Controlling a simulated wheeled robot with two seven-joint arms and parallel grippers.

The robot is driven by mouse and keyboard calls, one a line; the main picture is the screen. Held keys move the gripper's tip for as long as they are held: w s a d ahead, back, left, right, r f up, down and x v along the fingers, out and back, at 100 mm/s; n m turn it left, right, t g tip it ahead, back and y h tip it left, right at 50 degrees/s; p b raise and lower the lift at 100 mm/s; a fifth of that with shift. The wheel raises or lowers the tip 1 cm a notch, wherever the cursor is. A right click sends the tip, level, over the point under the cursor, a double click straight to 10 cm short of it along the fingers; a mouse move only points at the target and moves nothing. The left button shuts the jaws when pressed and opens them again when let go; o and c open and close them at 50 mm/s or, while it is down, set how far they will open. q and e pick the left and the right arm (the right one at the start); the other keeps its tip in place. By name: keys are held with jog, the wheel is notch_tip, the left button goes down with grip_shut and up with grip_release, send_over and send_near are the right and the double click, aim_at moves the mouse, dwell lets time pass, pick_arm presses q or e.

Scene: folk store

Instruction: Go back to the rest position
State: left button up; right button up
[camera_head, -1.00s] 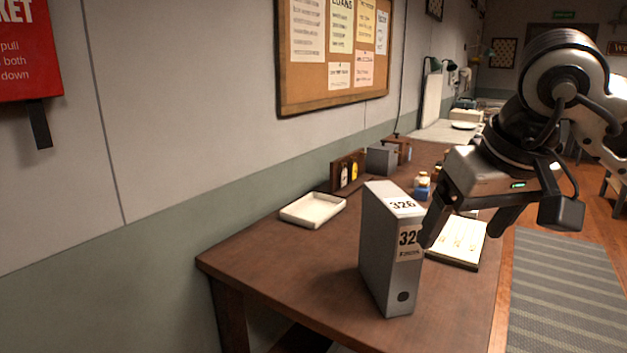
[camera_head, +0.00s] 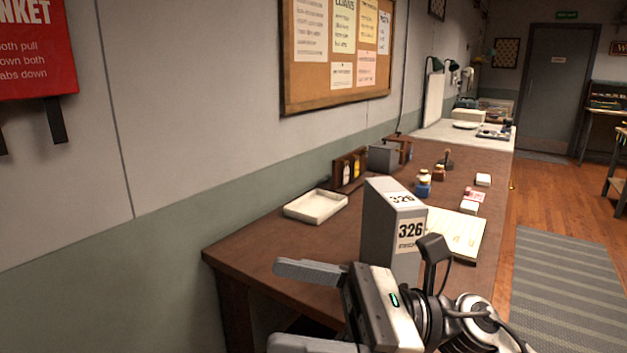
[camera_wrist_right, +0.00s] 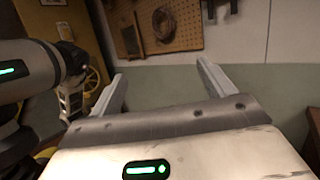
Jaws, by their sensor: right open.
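My right gripper (camera_head: 300,306) is low in the head view, near the front of the wooden table (camera_head: 262,258). Its two fingers point left, spread wide with nothing between them. In the right wrist view the two fingers (camera_wrist_right: 163,86) are also apart and empty, with wall behind them. A grey binder marked 326 (camera_head: 378,222) stands upright on the table, just beyond the gripper. The gripper hides the binder's lower part; I cannot tell the gap between them. I cannot make out my left gripper in either view.
Small bottles (camera_head: 423,184) and boxes stand farther back. A striped rug (camera_head: 566,290) lies on the floor to the right. A pegboard (camera_wrist_right: 160,22) with tools hangs in the wrist view.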

jog(key=w+d+f+n+t+h, duration=0.25)
jog(key=f+n+t+h, duration=0.35)
jog(key=n, duration=0.6)
jog(key=w+d+f+n+t+h, duration=0.2)
jog(key=d+f+n+t, duration=0.2)
jog(key=n+t, duration=0.5)
jog(key=w+d+f+n+t+h, duration=0.25)
jog(key=f+n+t, duration=0.3)
jog(key=n, duration=0.85)
jog(key=s+d+f+m+g+h, duration=0.3)
jog(key=s+f+m, duration=0.3)
jog(key=f, duration=0.5)
jog(key=s+d+f+m+g+h, duration=0.3)
jog(key=s+f+m+g+h, duration=0.2)
jog(key=s+f+m, duration=0.2)
notch_tip(320, 180, down, 4)
jog(key=m, duration=0.2)
jog(key=shift+s+d+m, duration=0.2)
jog(key=shift+d+m, duration=0.15)
jog(key=shift+m, duration=0.05)
